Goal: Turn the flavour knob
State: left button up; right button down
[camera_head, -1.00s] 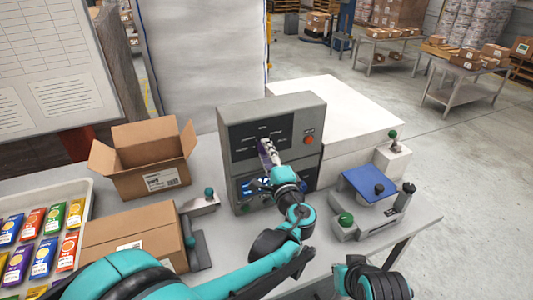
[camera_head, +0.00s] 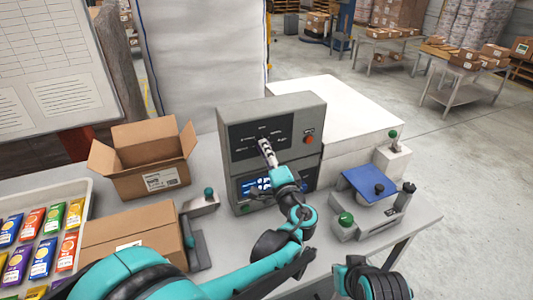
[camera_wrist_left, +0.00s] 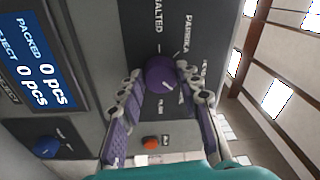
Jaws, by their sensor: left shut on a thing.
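The flavour knob (camera_wrist_left: 160,73) is round and purple on the dark panel of the grey control box (camera_head: 229,113). In the left wrist view the labels SALTED and PAPRIKA stand beyond it, with other labels partly hidden. A small pale mark shows on the knob's near face. My left gripper (camera_wrist_left: 160,80) has one purple-padded finger on each side of the knob and is shut on it. In the head view the left gripper (camera_head: 267,150) reaches the panel's middle and hides the knob. My right gripper is not in view.
The control box also has a red button (camera_head: 309,139) and a blue screen (camera_head: 247,187). An open carton (camera_head: 150,180), a closed carton (camera_head: 125,225) and a packet tray (camera_head: 88,190) stand left. A blue-topped scale (camera_head: 365,184) stands right.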

pick_arm(q)
jog(key=o, duration=1.2)
jog(key=shift+c, duration=0.2)
jog(key=v, duration=0.7)
jog(key=shift+s, duration=0.25)
jog(key=s+a+f+n+g, duration=0.3)
jog(key=a+g, duration=0.1)
jog(key=a, duration=0.5)
jog(key=s+a+f+n+g, duration=0.2)
jog(key=s+a+f+g, duration=0.15)
jog(key=a, duration=0.45)
jog(key=s+a+f+n+g+h, duration=0.1)
jog(key=s+f+n+h, duration=0.2)
jog(key=s, duration=0.4)
jog(key=s+a+f+n+g+h, duration=0.2)
jog(key=s+f+n+h, duration=0.1)
jog(key=s, duration=0.4)
jog(key=shift+s+f+n, duration=0.25)
jog(key=shift+f+n, duration=0.25)
jog(key=shift+f, duration=0.1)
